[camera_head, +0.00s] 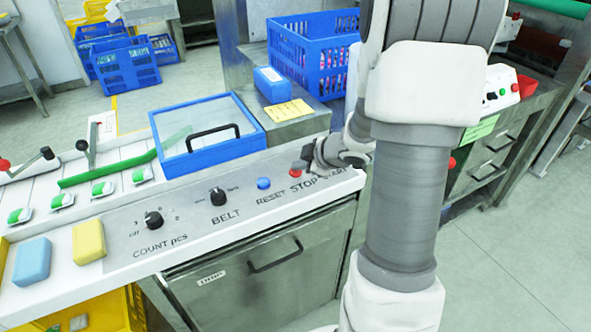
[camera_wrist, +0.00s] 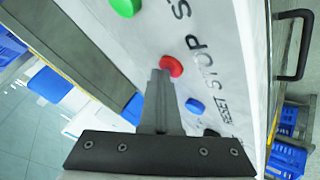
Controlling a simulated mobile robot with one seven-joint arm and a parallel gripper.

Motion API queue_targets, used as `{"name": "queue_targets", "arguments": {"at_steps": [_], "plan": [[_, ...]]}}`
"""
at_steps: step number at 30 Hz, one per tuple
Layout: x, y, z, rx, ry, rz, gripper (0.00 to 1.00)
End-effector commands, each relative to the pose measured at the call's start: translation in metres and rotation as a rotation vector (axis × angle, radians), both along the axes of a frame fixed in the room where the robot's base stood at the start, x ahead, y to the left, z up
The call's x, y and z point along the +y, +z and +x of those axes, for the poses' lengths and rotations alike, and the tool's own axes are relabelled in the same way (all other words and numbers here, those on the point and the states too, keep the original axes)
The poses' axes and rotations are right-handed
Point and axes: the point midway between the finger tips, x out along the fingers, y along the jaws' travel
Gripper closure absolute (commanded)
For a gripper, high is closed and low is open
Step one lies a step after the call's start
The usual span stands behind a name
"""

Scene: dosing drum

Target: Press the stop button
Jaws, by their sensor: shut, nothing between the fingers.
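The red stop button (camera_head: 295,173) sits on the sloped control panel above the word STOP. It also shows in the wrist view (camera_wrist: 171,66), just beyond the fingertips. My gripper (camera_head: 306,164) is shut and empty, with its tips right beside the red button. In the wrist view the closed fingers (camera_wrist: 161,74) point at the button and overlap its near edge in the picture. I cannot tell whether they touch it.
The blue RESET button (camera_head: 264,184) lies left of the stop button. A green button (camera_wrist: 125,5) is on its other side. Black BELT (camera_head: 218,196) and COUNT (camera_head: 153,219) knobs are further left. A blue-framed lid (camera_head: 208,135) stands behind the panel.

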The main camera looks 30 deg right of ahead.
Motion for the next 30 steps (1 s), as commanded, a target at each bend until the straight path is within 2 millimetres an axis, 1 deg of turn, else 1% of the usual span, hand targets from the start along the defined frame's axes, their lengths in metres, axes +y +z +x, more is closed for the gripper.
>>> {"name": "queue_targets", "arguments": {"at_steps": [11,23,26,30], "plan": [[0.000,0.017,-0.001,0.002,0.000,0.001,1.00],[0.000,0.018,0.000,0.001,0.000,0.000,1.00],[0.000,0.024,0.000,0.001,0.000,0.000,1.00],[0.000,0.038,0.000,0.001,0.000,0.000,1.00]]}}
